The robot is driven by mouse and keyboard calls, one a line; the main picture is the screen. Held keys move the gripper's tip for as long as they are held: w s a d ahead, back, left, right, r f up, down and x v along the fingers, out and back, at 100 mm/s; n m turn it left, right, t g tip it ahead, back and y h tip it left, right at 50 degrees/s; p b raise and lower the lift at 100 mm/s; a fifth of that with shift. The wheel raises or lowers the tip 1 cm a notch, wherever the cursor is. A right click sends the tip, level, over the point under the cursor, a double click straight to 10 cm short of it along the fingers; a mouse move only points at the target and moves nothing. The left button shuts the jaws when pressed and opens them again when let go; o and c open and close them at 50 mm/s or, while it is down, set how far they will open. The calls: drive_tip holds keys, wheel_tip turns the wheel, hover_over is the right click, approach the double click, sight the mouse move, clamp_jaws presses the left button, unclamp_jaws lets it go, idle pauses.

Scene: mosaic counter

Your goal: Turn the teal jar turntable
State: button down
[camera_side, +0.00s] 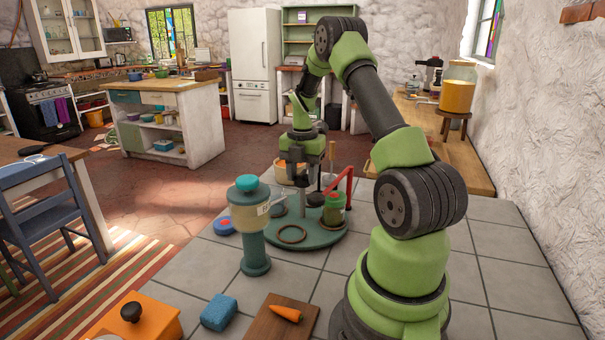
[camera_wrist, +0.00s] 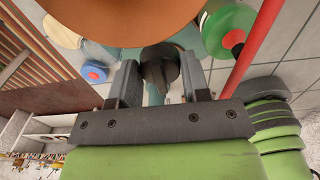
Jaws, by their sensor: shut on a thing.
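The teal turntable (camera_side: 335,243) is a round disc on the tiled counter in the side view. Dark rings lie on it, and a green jar (camera_side: 334,214) stands at its right. My gripper (camera_side: 306,178) is low over its back part, pointing down. In the wrist view my gripper (camera_wrist: 158,62) is shut on a dark rounded knob (camera_wrist: 160,72), which sits between the two fingers. Whether the knob is joined to the turntable is hidden. A large orange-brown round thing (camera_wrist: 120,20) fills the top of the wrist view.
A red bar (camera_side: 349,178) rises beside the green jar. A teal-and-cream post (camera_side: 246,215) stands front left of the turntable. The counter's right side is clear.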

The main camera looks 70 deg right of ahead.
drive_tip(key=c, duration=0.9)
unclamp_jaws()
drive_tip(key=shift+o, duration=0.2)
wheel_tip(320, 180, up, 10)
drive_tip(key=shift+f, duration=0.15)
